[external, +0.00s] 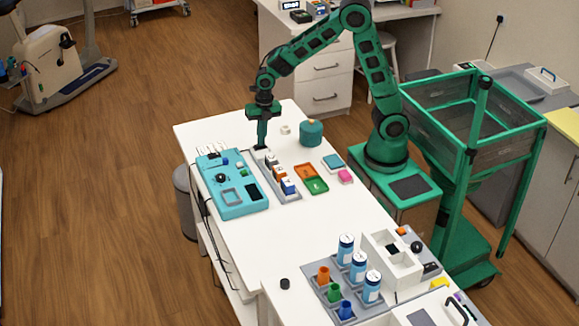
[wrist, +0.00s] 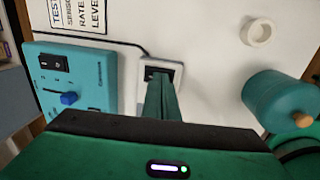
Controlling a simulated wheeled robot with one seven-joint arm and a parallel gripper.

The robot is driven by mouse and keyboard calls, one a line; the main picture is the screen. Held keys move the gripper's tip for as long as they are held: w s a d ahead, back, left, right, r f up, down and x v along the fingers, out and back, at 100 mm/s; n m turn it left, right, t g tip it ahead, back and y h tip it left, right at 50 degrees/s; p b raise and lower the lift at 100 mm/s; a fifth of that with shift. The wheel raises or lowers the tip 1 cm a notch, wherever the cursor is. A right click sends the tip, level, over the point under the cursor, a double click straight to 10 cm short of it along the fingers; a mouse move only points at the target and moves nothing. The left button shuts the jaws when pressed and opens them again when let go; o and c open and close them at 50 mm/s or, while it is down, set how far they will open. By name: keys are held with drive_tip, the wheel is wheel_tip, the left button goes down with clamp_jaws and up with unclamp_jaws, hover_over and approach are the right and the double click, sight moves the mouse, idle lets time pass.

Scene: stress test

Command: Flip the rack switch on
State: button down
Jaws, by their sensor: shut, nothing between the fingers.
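The grey rack (external: 270,175) is a long narrow strip on the white table, with several small blocks standing along it. In the wrist view, its far end is a pale housing (wrist: 176,68) with a dark switch (wrist: 150,72) in it. My gripper (external: 261,146) points down at this end of the rack. In the wrist view, my gripper (wrist: 160,80) is shut and empty, its fingertips over or at the dark switch. The fingers cover part of the switch, so I cannot tell its position or whether they touch it.
A teal control panel (external: 235,206) lies left of the rack, with a black rocker (wrist: 54,63) and blue knob (wrist: 68,98). A teal jar (external: 311,134) and white ring (wrist: 257,31) stand to the right. Orange and green trays (external: 316,185) lie nearby. The table's front middle is clear.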

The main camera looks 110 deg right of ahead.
wheel_tip(320, 180, up, 14)
drive_tip(key=s, duration=0.1)
drive_tip(key=shift+s, duration=0.4)
drive_tip(key=shift+f, duration=0.1)
drive_tip(key=shift+w, duration=0.65)
approach(266, 146)
drive_tip(key=w+f, duration=0.1)
drive_tip(key=f, duration=0.1)
drive_tip(key=w+f, duration=0.1)
drive_tip(key=f, duration=0.1)
drive_tip(key=w+d+f, duration=0.1)
drive_tip(key=f, duration=0.1)
drive_tip(key=shift+w, duration=0.4)
